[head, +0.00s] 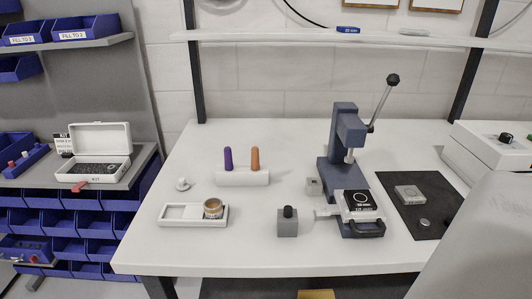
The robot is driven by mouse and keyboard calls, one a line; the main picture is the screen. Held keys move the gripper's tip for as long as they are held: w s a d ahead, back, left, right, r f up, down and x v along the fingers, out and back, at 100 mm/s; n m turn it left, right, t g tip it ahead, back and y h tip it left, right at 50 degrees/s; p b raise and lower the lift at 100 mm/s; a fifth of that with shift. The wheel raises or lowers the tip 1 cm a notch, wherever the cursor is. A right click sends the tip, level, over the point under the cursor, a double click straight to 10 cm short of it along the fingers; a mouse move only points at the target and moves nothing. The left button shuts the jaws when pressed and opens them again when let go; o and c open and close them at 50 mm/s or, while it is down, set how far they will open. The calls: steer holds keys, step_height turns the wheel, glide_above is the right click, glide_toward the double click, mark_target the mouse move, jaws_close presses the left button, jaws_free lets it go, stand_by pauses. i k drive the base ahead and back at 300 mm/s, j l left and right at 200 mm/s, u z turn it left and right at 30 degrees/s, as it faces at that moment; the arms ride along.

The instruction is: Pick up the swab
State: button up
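I cannot single out a swab for certain. Two upright rounded sticks, one purple (228,158) and one orange (255,158), stand in a white block (242,177) at the middle of the white table (185,248). A small white knobbed piece (182,184) sits to the left of the block. A white tray (179,222) in front holds a round brass-coloured cup (212,208) in its right part. A small grey block with a black knob (287,222) stands right of the tray. My gripper is not in view.
A blue-grey lever press (347,130) stands right of centre, with a black-topped fixture (361,201) at its front. A dark mat (418,190) with grey parts lies further right. A large pale surface covers the lower right corner. An open white case (98,140) sits on the left shelf.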

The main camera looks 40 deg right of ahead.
mark_target(255, 157)
steer(key=z, duration=1.05)
